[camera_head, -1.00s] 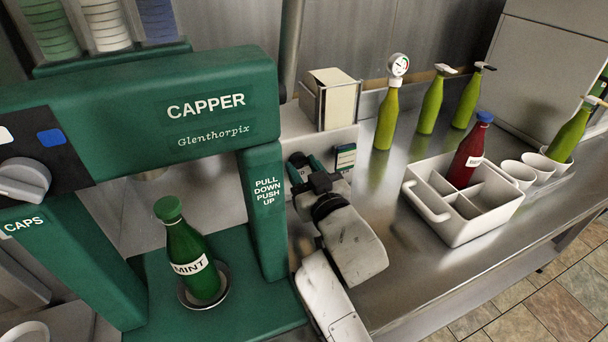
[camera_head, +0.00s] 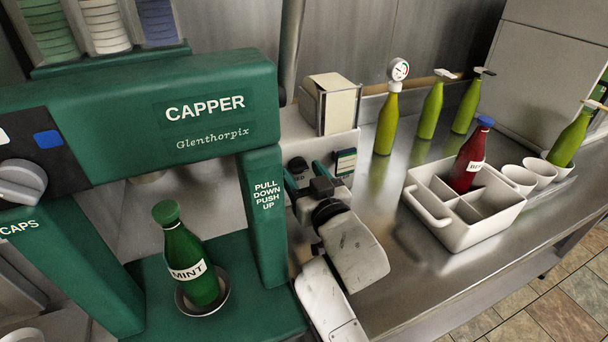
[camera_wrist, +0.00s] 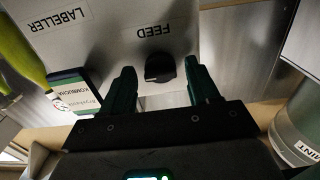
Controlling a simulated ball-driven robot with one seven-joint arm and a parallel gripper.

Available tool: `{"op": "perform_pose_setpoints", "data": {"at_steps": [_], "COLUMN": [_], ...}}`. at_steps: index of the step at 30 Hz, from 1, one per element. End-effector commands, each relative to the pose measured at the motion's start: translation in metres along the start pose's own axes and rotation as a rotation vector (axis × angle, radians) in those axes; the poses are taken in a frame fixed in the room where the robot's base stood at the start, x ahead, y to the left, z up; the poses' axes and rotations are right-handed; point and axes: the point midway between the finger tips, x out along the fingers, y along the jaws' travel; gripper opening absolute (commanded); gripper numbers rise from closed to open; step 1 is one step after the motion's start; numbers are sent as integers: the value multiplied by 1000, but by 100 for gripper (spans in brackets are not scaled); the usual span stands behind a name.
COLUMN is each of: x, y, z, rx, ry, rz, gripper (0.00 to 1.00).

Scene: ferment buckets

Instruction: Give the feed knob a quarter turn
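The feed knob (camera_wrist: 160,68) is small and black, on the pale front of the labeller (camera_wrist: 105,30), below the upside-down word FEED in the wrist view. My gripper (camera_head: 306,175) is open and faces the panel. In the wrist view its two green fingers (camera_wrist: 160,72) stand one on each side of the knob, with a gap on both sides. I cannot tell how deep the knob sits between the fingertips.
A KOMBUCHA label (camera_wrist: 70,92) sticks out beside the left finger in the wrist view. The green capper (camera_head: 265,215) stands close left of my arm, holding a MINT bottle (camera_head: 190,260). A pale crate (camera_head: 465,230) with a red bottle (camera_head: 468,160) is to the right.

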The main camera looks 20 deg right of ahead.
Motion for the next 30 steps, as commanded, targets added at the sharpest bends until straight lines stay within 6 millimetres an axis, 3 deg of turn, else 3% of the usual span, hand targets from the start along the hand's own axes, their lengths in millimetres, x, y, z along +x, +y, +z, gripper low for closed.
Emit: {"op": "perform_pose_setpoints", "data": {"at_steps": [11,24,30], "x": [-6,-84,-104], "y": [0,0,0], "z": [-1,0,0], "rx": [0,-1,0], "ry": [4,2,1], "rz": [0,-1,0], "gripper": [64,64,64]}}
